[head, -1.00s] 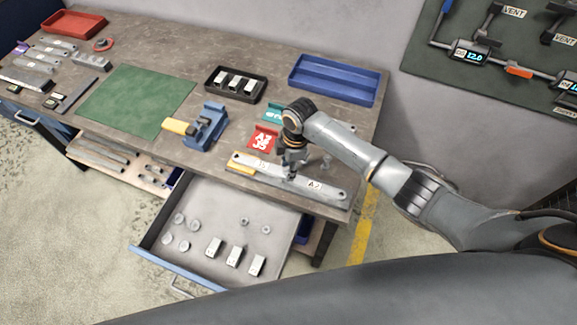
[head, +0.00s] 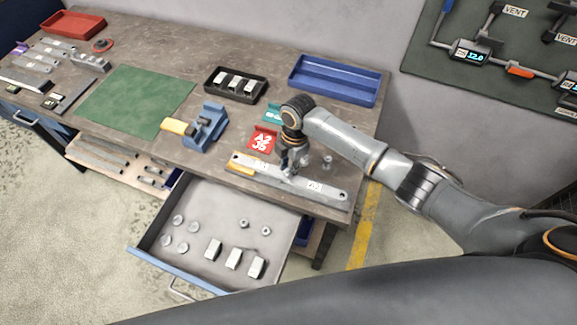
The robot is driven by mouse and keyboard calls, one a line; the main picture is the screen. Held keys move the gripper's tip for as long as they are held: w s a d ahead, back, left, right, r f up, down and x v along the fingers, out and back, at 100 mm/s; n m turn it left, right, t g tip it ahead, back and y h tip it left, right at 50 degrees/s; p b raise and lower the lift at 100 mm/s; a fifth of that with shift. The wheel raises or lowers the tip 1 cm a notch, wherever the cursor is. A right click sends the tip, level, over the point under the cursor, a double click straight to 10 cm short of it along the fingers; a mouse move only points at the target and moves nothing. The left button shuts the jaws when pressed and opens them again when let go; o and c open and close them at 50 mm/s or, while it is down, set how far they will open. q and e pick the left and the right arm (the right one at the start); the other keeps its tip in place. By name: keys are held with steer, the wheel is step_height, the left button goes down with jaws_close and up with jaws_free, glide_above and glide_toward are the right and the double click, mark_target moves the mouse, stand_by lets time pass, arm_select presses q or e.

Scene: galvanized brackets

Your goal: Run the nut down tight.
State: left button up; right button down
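A long galvanized bracket bar (head: 325,193) with white labels lies along the front edge of the workbench. My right gripper (head: 290,170) points down at the middle of the bar, at or just above its surface. The nut is not distinguishable there; the fingers and wrist hide that spot, and whether the fingers are closed on something is too small to tell. A small grey upright piece (head: 328,161) stands just behind the bar, right of the gripper. Two small nut-like pieces (head: 245,224) lie in the open drawer. My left gripper is out of view.
The open drawer (head: 205,205) below the bench also holds round discs and several metal blocks (head: 233,259). A red A2 card (head: 262,140), a blue-and-yellow fixture (head: 207,128), a black tray (head: 260,97) and a blue tray (head: 335,100) stand behind. The green mat (head: 135,100) is clear.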

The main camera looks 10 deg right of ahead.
steer(key=shift+s+r+m+p, duration=0.1)
steer(key=shift+r+m+p, duration=0.1)
steer(key=shift+m+p, duration=0.7)
steer(key=shift+f+m, duration=0.25)
steer(key=shift+m, duration=0.55)
steer(key=m, duration=0.2)
steer(key=shift+m+t, duration=0.3)
steer(key=shift+m, duration=0.1)
steer(key=m, duration=0.6)
steer(key=shift+t, duration=0.4)
steer(key=m+h, duration=0.1)
steer(key=m, duration=0.5)
steer(key=shift+a, duration=0.1)
steer(key=m, duration=0.5)
steer(key=shift+m+h, duration=0.3)
steer(key=shift+m, duration=0.1)
steer(key=shift+r, duration=0.1)
